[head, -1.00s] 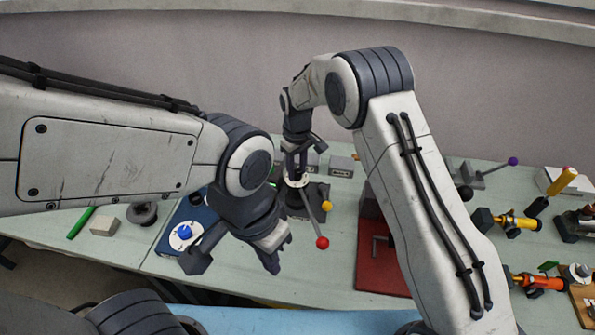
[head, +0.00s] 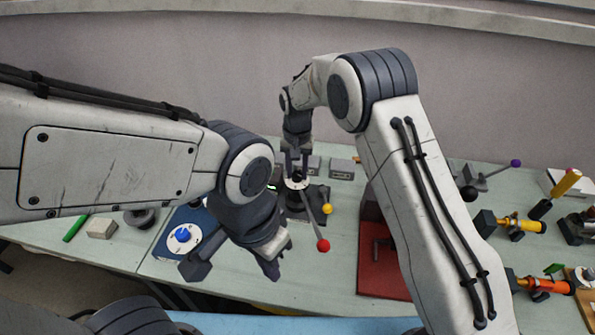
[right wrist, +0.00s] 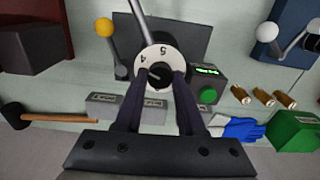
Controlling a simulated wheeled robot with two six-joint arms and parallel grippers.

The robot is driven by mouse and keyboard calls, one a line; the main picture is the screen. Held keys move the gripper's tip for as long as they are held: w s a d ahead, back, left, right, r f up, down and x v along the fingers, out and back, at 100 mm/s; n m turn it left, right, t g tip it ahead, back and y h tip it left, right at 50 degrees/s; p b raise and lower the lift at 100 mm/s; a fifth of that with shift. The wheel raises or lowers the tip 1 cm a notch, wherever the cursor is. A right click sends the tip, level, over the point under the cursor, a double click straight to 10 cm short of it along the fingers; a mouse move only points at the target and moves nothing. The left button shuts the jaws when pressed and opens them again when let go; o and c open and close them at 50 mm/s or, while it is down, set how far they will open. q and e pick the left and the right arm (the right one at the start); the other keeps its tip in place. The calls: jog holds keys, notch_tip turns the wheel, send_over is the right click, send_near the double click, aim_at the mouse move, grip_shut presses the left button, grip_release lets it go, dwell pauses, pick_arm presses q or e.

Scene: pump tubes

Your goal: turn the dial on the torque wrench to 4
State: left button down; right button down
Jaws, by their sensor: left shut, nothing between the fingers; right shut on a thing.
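The torque wrench's white dial (right wrist: 157,60) shows the digits 4 and 5 in the right wrist view, with a black knob (right wrist: 158,75) at its middle. My right gripper (right wrist: 160,75) is shut on this knob, one finger on each side. The rest of the scale is hidden. In the head view the dial (head: 297,182) sits on a dark base below my right gripper (head: 297,170). A metal rod with a red ball (head: 323,245) runs from it towards me. My left gripper (head: 272,268) is shut and empty, nearer to me and left of the red ball.
A yellow-balled lever (head: 327,209) stands close beside the dial. A blue box with a blue knob (head: 183,234) is behind my left gripper. A red plate (head: 382,275) lies to the right. Grey boxes (right wrist: 115,107) stand near the dial, by a device with a green button (right wrist: 208,94).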

aim_at(297, 174)
jog(key=shift+r+m, duration=0.1)
jog(key=shift+m, duration=0.4)
jog(key=c, duration=0.5)
grip_release()
notch_tip(297, 174, up, 10)
jog(key=b, duration=0.2)
jog(key=shift+r+b, duration=0.2)
jog(key=shift+b, duration=0.1)
